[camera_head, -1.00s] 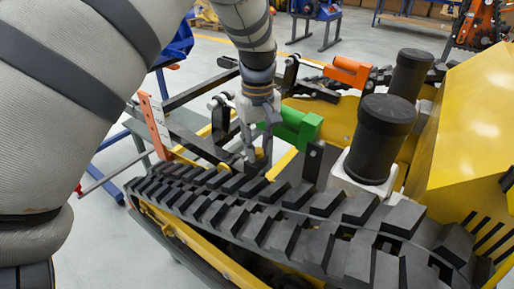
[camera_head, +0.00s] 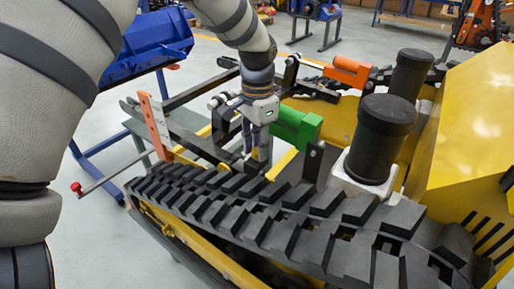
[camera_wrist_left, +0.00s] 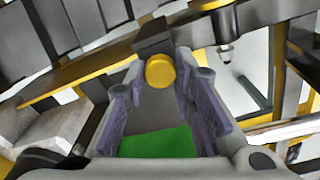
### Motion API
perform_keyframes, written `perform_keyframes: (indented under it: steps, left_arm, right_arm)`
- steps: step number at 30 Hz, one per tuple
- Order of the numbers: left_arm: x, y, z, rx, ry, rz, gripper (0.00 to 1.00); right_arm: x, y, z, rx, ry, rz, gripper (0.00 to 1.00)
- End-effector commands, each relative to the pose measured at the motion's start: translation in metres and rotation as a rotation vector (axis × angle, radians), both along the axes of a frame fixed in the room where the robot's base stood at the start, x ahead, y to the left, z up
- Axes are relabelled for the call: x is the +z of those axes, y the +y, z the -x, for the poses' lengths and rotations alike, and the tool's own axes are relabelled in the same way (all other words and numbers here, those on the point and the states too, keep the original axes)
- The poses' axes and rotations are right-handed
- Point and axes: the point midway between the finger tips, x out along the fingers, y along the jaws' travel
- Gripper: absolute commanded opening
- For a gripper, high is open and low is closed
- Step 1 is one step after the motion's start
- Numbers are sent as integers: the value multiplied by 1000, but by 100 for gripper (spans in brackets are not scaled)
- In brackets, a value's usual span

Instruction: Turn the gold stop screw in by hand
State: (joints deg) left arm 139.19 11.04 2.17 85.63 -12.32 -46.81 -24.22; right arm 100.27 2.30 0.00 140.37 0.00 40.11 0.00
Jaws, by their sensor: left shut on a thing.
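The gold stop screw shows as a round gold head (camera_wrist_left: 160,71) in the left wrist view, between the tips of my left gripper's two fingers. My left gripper (camera_head: 255,160) is shut on it, pointing down just behind the black track (camera_head: 240,208) of the yellow carrier. In the head view the fingers and frame hide the screw. A green block (camera_head: 298,126) stands right beside the gripper, and green also shows between the fingers in the left wrist view (camera_wrist_left: 158,143). My right gripper is in neither view.
An orange block (camera_head: 347,71) and two black cylinders (camera_head: 379,135) stand on the carrier to the right, by a yellow hood (camera_head: 470,110). An orange upright plate (camera_head: 154,125) and dark bars lie left of the gripper. A blue stand is at far left.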

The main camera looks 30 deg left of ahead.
Motion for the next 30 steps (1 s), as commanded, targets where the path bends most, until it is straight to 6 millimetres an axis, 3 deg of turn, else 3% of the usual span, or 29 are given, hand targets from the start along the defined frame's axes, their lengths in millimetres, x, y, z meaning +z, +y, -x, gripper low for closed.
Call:
perform_keyframes:
  steps: [4,13,18,22,29,30]
  left_arm:
    - [0,0,0,-260,-1,1,4]
    - [0,0,0,-326,-2,0,4]
    - [0,0,0,-812,-3,2,4]
    - [0,0,0,-1080,-1,1,4]
    - [1,1,0,-1133,-1,-2,4]
    - [1,1,0,-1132,-1,-2,28]
  right_arm:
    - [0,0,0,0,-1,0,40]
    - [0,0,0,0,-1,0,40]
    - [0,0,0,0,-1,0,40]
    - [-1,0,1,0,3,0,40]
    - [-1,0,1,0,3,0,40]
    - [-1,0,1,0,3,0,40]
